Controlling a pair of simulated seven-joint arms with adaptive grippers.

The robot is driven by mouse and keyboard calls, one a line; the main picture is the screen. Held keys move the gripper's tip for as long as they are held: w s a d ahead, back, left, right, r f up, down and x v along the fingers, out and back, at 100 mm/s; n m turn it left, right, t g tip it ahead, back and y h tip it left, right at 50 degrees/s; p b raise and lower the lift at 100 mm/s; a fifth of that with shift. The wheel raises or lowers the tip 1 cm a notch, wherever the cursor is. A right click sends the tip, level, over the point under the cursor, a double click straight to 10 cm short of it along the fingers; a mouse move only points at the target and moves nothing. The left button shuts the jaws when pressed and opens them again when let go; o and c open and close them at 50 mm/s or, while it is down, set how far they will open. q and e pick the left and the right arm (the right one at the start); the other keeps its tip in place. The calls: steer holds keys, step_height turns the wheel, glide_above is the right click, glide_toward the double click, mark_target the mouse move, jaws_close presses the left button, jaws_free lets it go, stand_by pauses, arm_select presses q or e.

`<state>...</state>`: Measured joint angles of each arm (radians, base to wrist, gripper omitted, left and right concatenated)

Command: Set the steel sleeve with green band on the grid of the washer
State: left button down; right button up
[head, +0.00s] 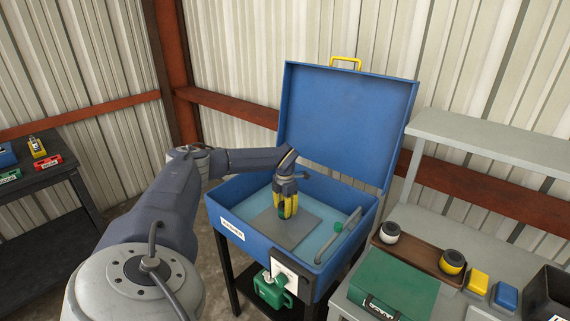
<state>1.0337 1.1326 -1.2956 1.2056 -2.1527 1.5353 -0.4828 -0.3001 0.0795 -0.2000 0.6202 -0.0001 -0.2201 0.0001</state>
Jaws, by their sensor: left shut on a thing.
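The washer (257,243) is an open blue tub on black legs with its blue lid (345,125) raised at the back. The grid (287,233) is a flat grey square plate inside the tub. My left gripper (285,213), with yellow fingers, points down over the grid. It is shut on the steel sleeve with green band (282,211), of which only a small green patch shows between the fingers. The rest of the sleeve is hidden. I cannot tell whether the sleeve touches the grid. My right gripper is not in view.
A pipe-like spout (343,234) with a green part lies at the tub's right side. The right bench holds a brown tray (422,256), a green case (393,284) and several small items. A dark table (45,181) stands at left.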

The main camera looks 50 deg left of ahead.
arm_select(q)
steer(key=shift+f, duration=1.5)
steer(key=c, duration=0.9)
jaws_free()
steer(key=shift+f, duration=0.15)
steer(key=shift+o, duration=0.2)
step_height(320, 180, up, 12)
steer(key=shift+r, duration=0.15)
